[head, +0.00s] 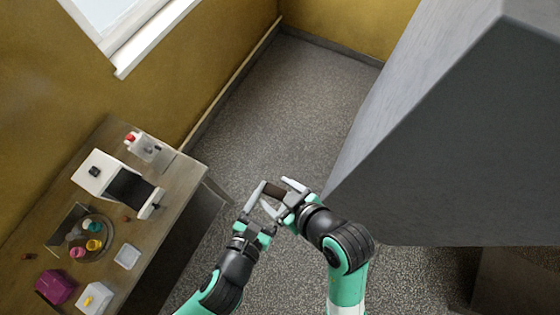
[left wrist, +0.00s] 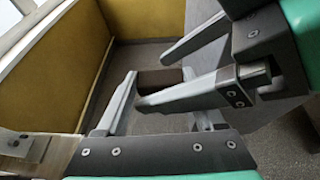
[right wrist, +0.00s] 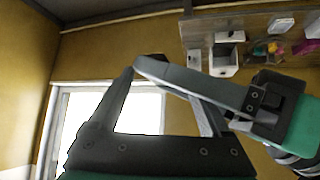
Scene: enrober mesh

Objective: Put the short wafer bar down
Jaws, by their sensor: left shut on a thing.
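The short wafer bar (head: 273,190) is a dark brown block held in the air between my two grippers' fingertips, away from the counter. My left gripper (head: 262,199) is shut on it. In the left wrist view the bar (left wrist: 158,80) spans between the left fingertips, partly covered by a right finger. My right gripper (head: 289,192) is close beside it, its fingers apart; whether they touch the bar is unclear. The enrober (head: 97,174), a white machine with a dark mesh belt (head: 130,188), stands on the counter at left.
The wooden counter (head: 181,195) also holds a clear container with a red part (head: 150,148), a round tray with coloured jars (head: 105,248), a white dish (head: 127,257), a magenta box (head: 55,288) and a white box (head: 94,299). A large grey block (head: 440,130) rises at right.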

